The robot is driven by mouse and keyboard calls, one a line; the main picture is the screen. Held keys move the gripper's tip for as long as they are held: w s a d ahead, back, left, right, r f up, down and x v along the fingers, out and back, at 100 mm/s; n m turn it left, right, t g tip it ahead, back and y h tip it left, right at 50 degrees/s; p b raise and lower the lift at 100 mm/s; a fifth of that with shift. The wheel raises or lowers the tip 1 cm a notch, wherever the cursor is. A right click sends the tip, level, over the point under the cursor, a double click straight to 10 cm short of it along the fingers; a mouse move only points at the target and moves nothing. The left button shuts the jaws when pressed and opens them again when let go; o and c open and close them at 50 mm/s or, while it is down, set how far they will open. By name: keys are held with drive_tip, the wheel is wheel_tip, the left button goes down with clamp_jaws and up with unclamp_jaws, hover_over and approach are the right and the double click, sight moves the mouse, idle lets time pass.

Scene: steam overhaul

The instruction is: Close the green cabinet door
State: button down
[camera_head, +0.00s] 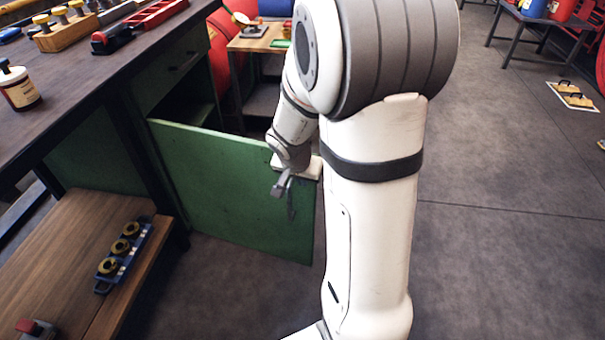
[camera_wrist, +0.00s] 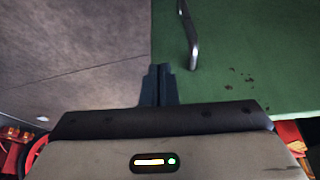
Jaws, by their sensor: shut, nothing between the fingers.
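The green cabinet door (camera_head: 225,185) stands open, swung out from the cabinet under the workbench, with its hinge side at the left. It also fills the right of the wrist view (camera_wrist: 255,50), where its metal handle (camera_wrist: 189,35) shows. My gripper (camera_head: 285,187) is near the free end of the door in the head view. In the wrist view my gripper (camera_wrist: 158,72) is shut and empty, its dark fingers overlapping the door's edge in the picture, beside the handle. I cannot tell whether the fingers touch the door.
The workbench (camera_head: 90,75) and a low wooden bench (camera_head: 70,235) with a blue holder (camera_head: 125,254) stand at the left. A small table (camera_head: 250,43) is behind the door. My arm hides part of the scene.

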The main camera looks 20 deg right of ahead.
drive_tip(key=shift+w+d+p, duration=0.5)
drive_tip(key=shift+w+d, duration=0.95)
